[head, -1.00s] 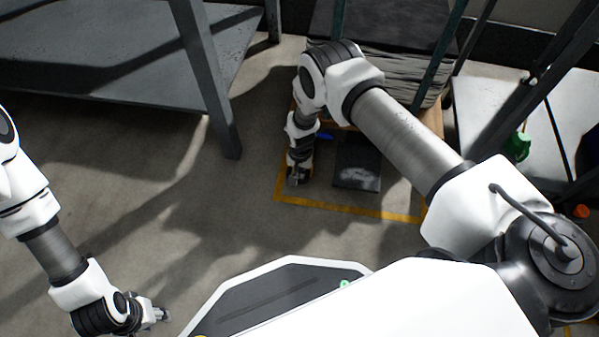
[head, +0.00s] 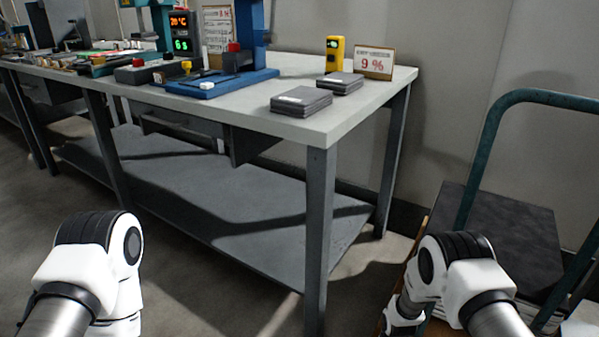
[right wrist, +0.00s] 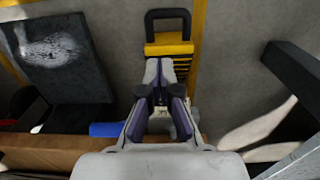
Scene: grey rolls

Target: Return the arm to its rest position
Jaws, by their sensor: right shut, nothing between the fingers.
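My right arm (head: 455,275) comes in at the lower right of the head view, white with black joints, bent downward. Its gripper is out of that view. In the right wrist view my right gripper (right wrist: 160,72) is shut with nothing between its fingers, pointing at the floor area. A yellow ribbed thing with a black handle (right wrist: 168,48) appears just beyond the fingertips; I cannot tell whether they touch. My left arm (head: 95,260) shows at the lower left of the head view, with its gripper out of the frame.
A grey workbench (head: 225,122) stands ahead with grey packs (head: 301,101) on top. A teal cart handle (head: 480,150) and dark stack (head: 510,235) stand at right. The wrist view shows a dark slab (right wrist: 75,75), a blue cylinder (right wrist: 105,129) and a brown edge (right wrist: 50,155).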

